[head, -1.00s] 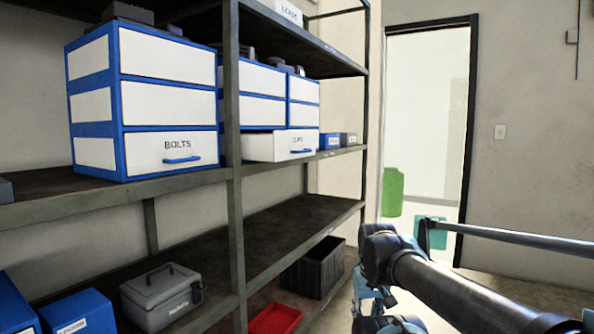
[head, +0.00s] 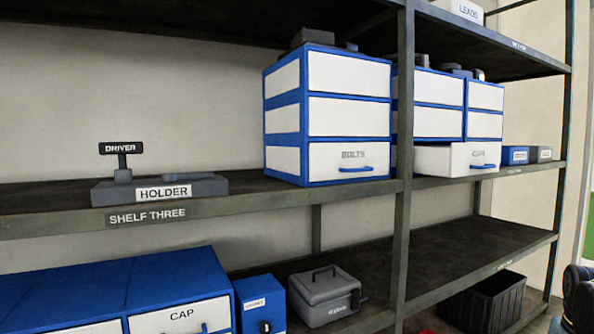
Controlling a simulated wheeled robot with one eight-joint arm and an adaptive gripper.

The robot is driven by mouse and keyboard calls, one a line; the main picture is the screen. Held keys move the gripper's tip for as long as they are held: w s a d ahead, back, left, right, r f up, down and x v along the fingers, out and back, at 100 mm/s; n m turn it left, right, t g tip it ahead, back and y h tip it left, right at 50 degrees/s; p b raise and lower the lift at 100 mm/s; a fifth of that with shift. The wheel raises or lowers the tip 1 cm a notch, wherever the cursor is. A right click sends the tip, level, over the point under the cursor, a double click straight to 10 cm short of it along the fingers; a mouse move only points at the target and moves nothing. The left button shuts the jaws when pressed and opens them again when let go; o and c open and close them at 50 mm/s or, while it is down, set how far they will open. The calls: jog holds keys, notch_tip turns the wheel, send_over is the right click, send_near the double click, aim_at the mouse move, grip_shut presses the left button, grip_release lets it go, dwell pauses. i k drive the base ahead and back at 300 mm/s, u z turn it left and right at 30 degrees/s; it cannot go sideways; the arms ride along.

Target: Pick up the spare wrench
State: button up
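I see no wrench that I can make out in the head view. My gripper is not in view; only a dark piece of my arm shows at the lower right edge. A grey holder (head: 205,185) labelled HOLDER sits on the shelf marked SHELF THREE, with a black DRIVER sign (head: 120,148) standing on its left part. A blue cabinet (head: 285,130) with white drawers, the lowest labelled BOLTS, stands right of it. Behind the post, another cabinet (head: 438,90) has its lowest drawer (head: 450,157) pulled out.
Below are a blue CAP drawer unit (head: 150,280), a small blue box (head: 260,300), a grey lidded toolbox (head: 325,290) and a black crate (head: 490,300). A dark shelf post (head: 403,150) stands in front. The lower shelf right of the post has bare room.

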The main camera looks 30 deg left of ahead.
aim_at(170, 176)
jog(key=u, duration=2.5)
